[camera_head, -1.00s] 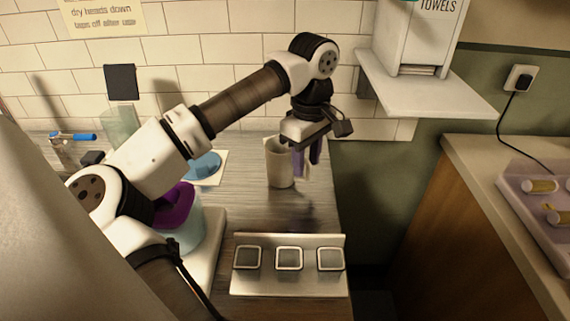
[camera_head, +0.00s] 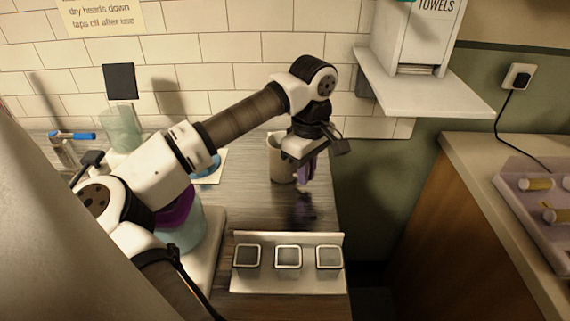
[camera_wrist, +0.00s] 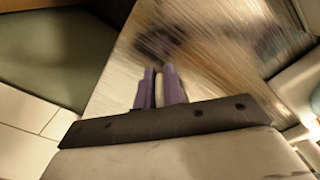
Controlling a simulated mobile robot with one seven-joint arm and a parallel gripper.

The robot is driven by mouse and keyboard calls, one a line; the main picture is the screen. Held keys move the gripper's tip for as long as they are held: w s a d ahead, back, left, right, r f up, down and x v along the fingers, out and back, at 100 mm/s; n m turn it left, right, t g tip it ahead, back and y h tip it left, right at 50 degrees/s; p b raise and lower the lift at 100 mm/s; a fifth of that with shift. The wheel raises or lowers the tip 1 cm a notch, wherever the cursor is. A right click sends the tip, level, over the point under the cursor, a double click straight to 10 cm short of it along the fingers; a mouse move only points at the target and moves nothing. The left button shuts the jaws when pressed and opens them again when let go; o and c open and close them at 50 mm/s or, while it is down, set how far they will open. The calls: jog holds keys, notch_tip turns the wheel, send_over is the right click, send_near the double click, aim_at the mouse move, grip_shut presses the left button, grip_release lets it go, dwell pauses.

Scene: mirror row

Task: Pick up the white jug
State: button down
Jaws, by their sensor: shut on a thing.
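The white jug (camera_head: 279,162) stands upright at the right part of the counter in the head view, partly hidden behind my gripper. My gripper (camera_head: 305,178) has purple fingers and is at the jug's right side, pointing down. In the wrist view, the purple fingers of my gripper (camera_wrist: 159,86) are close together with a narrow pale strip between them. The strip looks like the handle of the white jug (camera_wrist: 159,92). The jug's body does not show clearly there. I cannot tell whether its base touches the counter.
A metal plate with three square frames (camera_head: 288,280) lies in front on the counter (camera_head: 250,205). A pale blue container with a purple top (camera_head: 187,230) is at left, behind my arm. The towel dispenser's shelf (camera_head: 425,98) juts out at upper right. A gap separates the wooden cabinet (camera_head: 490,240).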

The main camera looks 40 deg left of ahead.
jog(key=shift+r, duration=0.2)
notch_tip(320, 180, up, 19)
jog(key=p, duration=1.2)
jog(key=shift+s+r, duration=0.15)
jog(key=shift+r, duration=0.05)
